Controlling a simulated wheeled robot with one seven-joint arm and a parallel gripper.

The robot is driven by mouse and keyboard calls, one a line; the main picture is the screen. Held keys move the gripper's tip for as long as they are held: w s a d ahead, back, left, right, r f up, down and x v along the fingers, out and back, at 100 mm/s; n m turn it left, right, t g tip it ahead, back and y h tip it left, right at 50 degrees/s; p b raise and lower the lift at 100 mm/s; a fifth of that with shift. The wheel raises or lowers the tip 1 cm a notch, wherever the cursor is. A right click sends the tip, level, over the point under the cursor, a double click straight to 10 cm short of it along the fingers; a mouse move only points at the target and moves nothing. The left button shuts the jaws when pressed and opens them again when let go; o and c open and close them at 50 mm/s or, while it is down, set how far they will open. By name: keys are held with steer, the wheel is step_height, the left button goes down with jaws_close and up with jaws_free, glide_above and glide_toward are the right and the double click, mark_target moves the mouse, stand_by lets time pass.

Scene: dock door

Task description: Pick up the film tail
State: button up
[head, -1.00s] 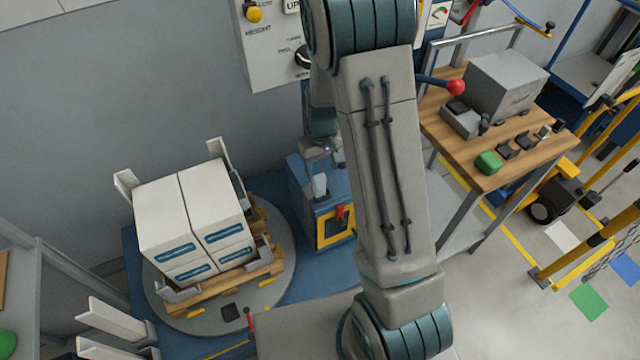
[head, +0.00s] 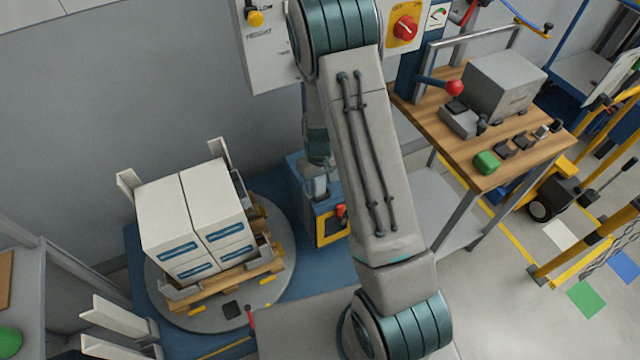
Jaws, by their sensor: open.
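My gripper (head: 317,174) hangs beyond my raised arm, small and partly hidden, just above the blue box (head: 301,197) with the yellow-framed front. Its jaws are open. A pale grey piece at the jaws blends with them, and I cannot tell whether it is part of the box or film. I cannot make out the film tail for certain. The stacked white cartons (head: 197,222) with blue labels stand on a wooden pallet (head: 222,284) to the left of my gripper, apart from it.
The pallet sits on a round grey turntable (head: 190,317) on a blue base. A red knob (head: 341,211) stands on the box's front. A control panel (head: 270,60) is on the wall side. A wooden bench (head: 470,165) with a grey case stands at right. White upright boards (head: 122,318) are at lower left.

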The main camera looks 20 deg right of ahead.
steer(key=c, duration=1)
steer(key=shift+r, duration=0.15)
steer(key=shift+c, duration=0.2)
